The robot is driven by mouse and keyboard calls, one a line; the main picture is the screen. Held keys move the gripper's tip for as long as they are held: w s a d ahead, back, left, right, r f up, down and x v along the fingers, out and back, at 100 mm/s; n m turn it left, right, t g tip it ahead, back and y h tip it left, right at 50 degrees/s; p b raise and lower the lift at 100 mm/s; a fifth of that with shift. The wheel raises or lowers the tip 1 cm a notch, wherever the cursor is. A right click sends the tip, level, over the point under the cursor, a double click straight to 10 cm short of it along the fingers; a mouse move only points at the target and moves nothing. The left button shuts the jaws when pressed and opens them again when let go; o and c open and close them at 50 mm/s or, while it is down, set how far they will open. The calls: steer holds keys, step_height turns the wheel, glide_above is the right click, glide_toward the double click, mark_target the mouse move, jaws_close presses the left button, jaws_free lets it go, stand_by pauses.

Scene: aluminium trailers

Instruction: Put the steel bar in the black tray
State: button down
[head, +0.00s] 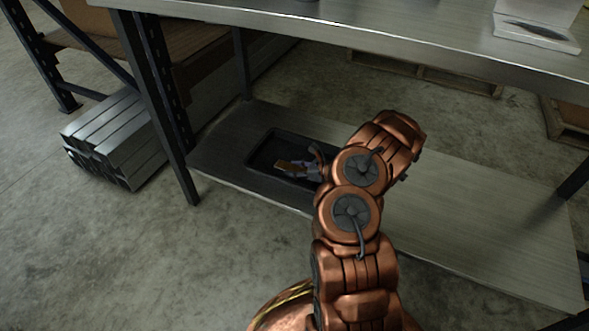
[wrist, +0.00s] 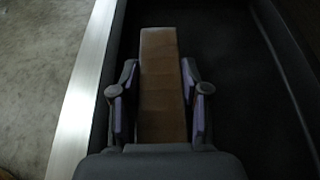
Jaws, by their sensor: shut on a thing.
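The steel bar (wrist: 160,55) looks brown here and lies lengthwise between the fingers of my gripper (wrist: 158,105) in the wrist view. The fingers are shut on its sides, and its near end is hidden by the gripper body. In the head view the bar (head: 289,167) shows at the gripper (head: 300,170), within the outline of the black tray (head: 262,147). The tray rests on the lower shelf, its right part hidden by my arm. The wrist view shows the dark tray floor (wrist: 225,50) around the bar. I cannot tell whether the bar touches it.
The lower shelf (head: 460,215) is bare to the right of my arm. Stacked metal profiles (head: 115,140) lie on the floor at left.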

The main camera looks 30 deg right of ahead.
steer(key=c, duration=0.8)
jaws_free()
steer(key=shift+c, duration=0.2)
steer(key=p+v, duration=0.4)
steer(key=v, duration=0.7)
steer(key=shift+w+r, duration=0.1)
steer(key=shift+r, duration=0.05)
steer(key=shift+s+d+r, duration=0.15)
steer(key=shift+s+d, duration=0.05)
steer(key=shift+s, duration=0.25)
steer(key=shift+s, duration=0.1)
